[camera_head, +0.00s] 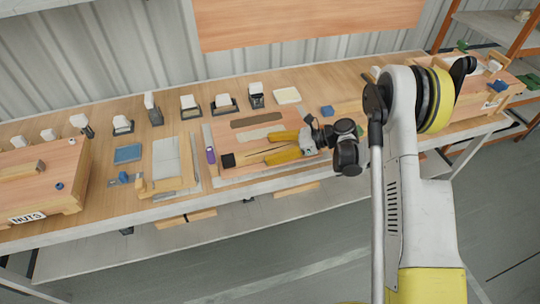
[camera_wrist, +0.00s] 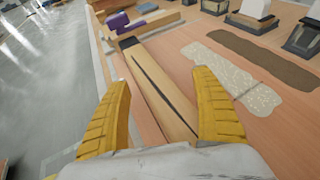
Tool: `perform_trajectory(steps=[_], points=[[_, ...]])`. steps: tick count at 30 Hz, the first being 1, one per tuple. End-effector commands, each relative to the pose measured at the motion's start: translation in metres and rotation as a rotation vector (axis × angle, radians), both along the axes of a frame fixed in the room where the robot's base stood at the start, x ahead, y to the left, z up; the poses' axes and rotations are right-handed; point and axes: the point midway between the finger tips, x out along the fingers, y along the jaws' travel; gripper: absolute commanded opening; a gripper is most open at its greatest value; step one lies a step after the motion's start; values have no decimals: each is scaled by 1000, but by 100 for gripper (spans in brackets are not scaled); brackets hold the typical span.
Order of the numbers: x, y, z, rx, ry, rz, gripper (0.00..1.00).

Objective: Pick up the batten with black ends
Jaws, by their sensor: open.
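The batten (camera_head: 249,155) is a light wooden strip with a dark line along it and a black end (camera_head: 228,160) at its left, on the work board on the bench. In the wrist view the batten (camera_wrist: 150,72) runs away from me between the fingers, with its black end (camera_wrist: 128,42) at the far end. Its near end is hidden by my gripper. My gripper (camera_head: 267,148) is open, its yellow fingers spread above the two sides of the batten. In the wrist view the open gripper (camera_wrist: 160,80) holds nothing.
A dark brown strip (camera_head: 256,119) and a pale speckled strip (camera_head: 258,133) lie behind the batten. Several black-and-white items line the back of the bench. A wooden NUTS box (camera_head: 62,180) stands at the left.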

Motion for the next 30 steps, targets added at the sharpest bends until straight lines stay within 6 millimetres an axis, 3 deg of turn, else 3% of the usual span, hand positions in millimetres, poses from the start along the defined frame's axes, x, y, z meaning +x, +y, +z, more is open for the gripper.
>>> perform_trajectory(steps=[5,8,12,13,24,30], points=[[0,0,1,0,0,-1,76],[0,0,1,0,0,-1,50],[0,0,1,0,0,-1,7],[0,0,1,-1,0,-1,1],[0,0,3,-1,-1,-2,0],[0,0,37,-1,-1,-2,0]])
